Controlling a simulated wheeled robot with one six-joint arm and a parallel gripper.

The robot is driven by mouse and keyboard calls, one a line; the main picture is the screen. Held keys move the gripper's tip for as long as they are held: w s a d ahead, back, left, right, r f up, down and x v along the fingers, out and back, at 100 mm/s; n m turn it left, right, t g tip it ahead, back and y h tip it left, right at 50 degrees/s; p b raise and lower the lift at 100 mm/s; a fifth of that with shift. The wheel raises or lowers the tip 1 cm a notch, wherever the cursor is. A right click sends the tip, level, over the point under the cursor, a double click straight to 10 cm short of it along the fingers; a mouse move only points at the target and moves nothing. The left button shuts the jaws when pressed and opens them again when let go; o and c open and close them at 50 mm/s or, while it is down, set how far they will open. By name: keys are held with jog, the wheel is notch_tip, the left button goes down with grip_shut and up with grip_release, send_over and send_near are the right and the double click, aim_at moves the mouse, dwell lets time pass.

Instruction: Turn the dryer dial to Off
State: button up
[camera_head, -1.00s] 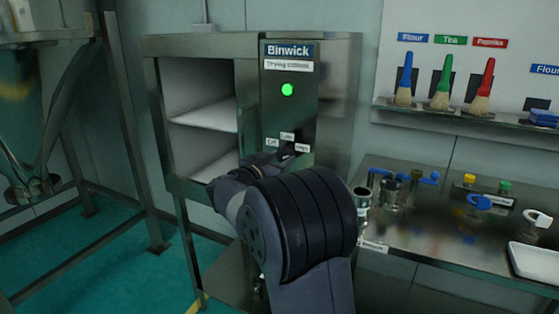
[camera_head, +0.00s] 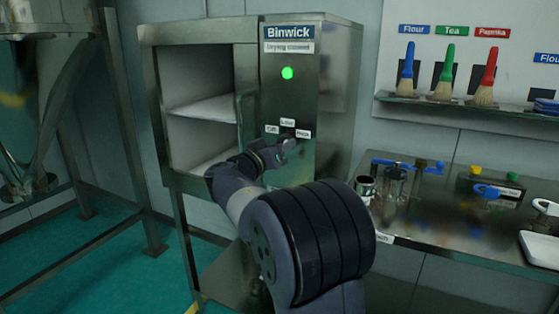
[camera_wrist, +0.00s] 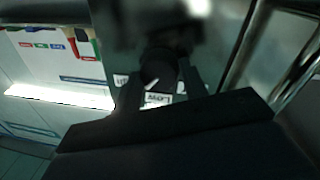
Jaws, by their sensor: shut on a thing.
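The Binwick dryer (camera_head: 345,100) is a steel cabinet with a lit green lamp (camera_head: 288,73) on its front panel. Below the lamp are the labels Off (camera_head: 272,129), Low (camera_head: 288,121) and High (camera_head: 303,133). My gripper (camera_head: 288,146) is at the panel just under these labels. In the wrist view the dark round dial (camera_wrist: 158,72) sits between the two fingers of my gripper (camera_wrist: 160,85), shut on it. Its white mark slants down-left, between the Low label (camera_wrist: 158,98) and a partly hidden label at left. The dial is largely hidden in the head view.
The dryer's open shelves (camera_head: 205,108) lie left of the panel. A steel bench (camera_head: 440,225) with cups and small capped containers stands at right, below a wall rack (camera_head: 460,107) of brushes. A steel frame (camera_head: 125,130) stands at far left.

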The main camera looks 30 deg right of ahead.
jog(key=n+t+b, duration=0.1)
jog(key=n+b, duration=0.1)
jog(key=n, duration=0.3)
jog(key=n+t+b, duration=0.1)
jog(key=n, duration=0.5)
jog(key=n+b, duration=0.2)
jog(key=n, duration=0.3)
jog(key=shift+s+d+f+t+y+b, duration=0.1)
jog(key=shift+s+d+t+y+b, duration=0.1)
jog(key=shift+t+y+b, duration=0.15)
jog(key=n+y+p, duration=0.1)
jog(key=n, duration=0.4)
jog(key=shift+n+t, duration=0.3)
jog(key=shift+t, duration=0.05)
jog(key=o, duration=1)
jog(key=shift+c, duration=0.2)
jog(key=v, duration=1.1)
jog(key=shift+d, duration=0.15)
